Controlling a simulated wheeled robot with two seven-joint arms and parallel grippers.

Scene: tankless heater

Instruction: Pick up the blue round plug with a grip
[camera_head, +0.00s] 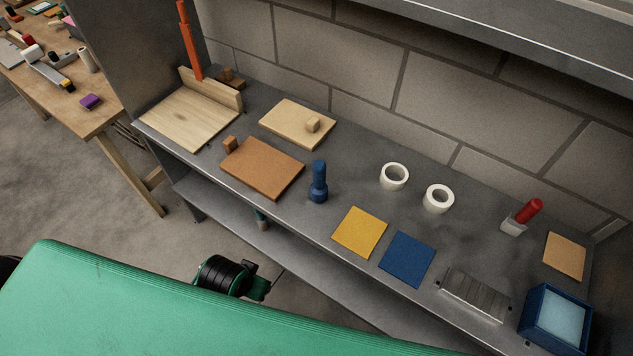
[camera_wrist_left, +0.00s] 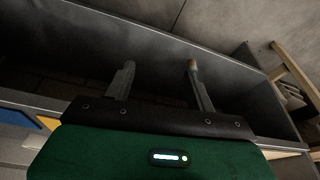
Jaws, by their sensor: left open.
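The blue round plug (camera_head: 318,182) stands upright on the grey metal bench, right of the brown board, with its narrow grip on top and its wider round base below. My left gripper (camera_wrist_left: 160,67) shows in the left wrist view with its two fingers spread apart and nothing between them. The plug cannot be made out in that view. In the head view the left gripper's fingers are not clearly visible. The right gripper is in neither view.
The bench (camera_head: 345,165) holds a brown board (camera_head: 262,168), two white rings (camera_head: 394,165), a yellow square (camera_head: 360,232), a blue square (camera_head: 407,259) and a blue box (camera_head: 538,342). A lower shelf (camera_head: 225,210) lies beneath. A brick wall (camera_head: 340,60) stands behind.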

